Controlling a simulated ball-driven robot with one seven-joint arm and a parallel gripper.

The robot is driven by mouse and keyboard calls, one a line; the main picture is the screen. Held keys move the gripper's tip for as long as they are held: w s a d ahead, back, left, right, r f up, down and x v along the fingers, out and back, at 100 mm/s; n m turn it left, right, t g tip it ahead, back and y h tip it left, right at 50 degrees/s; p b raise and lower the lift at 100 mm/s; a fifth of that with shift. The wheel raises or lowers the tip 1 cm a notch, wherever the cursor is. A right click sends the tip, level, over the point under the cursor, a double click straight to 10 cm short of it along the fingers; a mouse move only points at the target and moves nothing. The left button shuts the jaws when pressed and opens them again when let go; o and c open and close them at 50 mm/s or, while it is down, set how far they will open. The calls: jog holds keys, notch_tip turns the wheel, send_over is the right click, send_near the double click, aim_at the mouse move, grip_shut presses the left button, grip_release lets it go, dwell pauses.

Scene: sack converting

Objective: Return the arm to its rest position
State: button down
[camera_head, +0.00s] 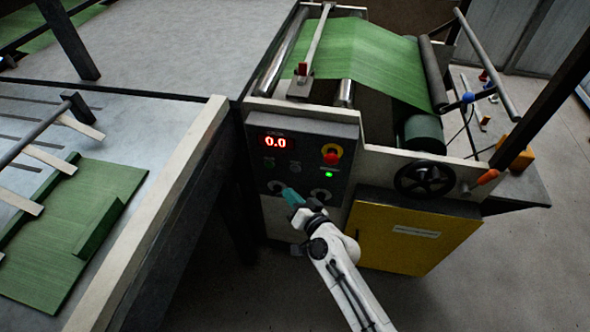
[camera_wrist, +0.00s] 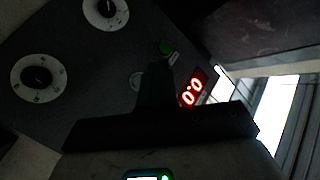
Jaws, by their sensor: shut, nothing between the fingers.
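My arm (camera_head: 345,275) reaches up from the bottom of the head view toward the dark control panel (camera_head: 300,152). My gripper (camera_head: 290,194) is shut and empty, its teal end in front of the panel's lower part, between the two knobs. In the wrist view my gripper (camera_wrist: 157,75) is a dark shape against the panel (camera_wrist: 85,60). I cannot tell whether it touches the panel. Two round knobs show in the wrist view, one at the left (camera_wrist: 37,79) and one at the top (camera_wrist: 106,11). The red display (camera_head: 275,142) reads 0.0.
A red emergency button (camera_head: 331,157) and a lit green lamp (camera_head: 328,174) sit on the panel. A black handwheel (camera_head: 424,179) and a yellow cabinet (camera_head: 415,232) are to the right. A pale rail (camera_head: 150,215) runs at the left. Open floor (camera_head: 520,270) lies at the lower right.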

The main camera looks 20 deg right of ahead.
dwell(0.3)
jog(key=s+a+f+n+g+y, duration=0.25)
jog(key=s+n+g, duration=0.25)
jog(key=s, duration=0.4)
jog(key=s+d+r+g+h, duration=0.1)
jog(key=s+d+g, duration=0.2)
jog(key=s, duration=0.6)
jog(key=s+d+r+g+h, duration=0.1)
jog(key=s+d+g+h, duration=0.1)
jog(key=s, duration=0.7)
jog(key=s+d+r+g+h, duration=0.2)
jog(key=s+d+g, duration=0.3)
jog(key=s, duration=0.4)
jog(key=shift+d, duration=0.4)
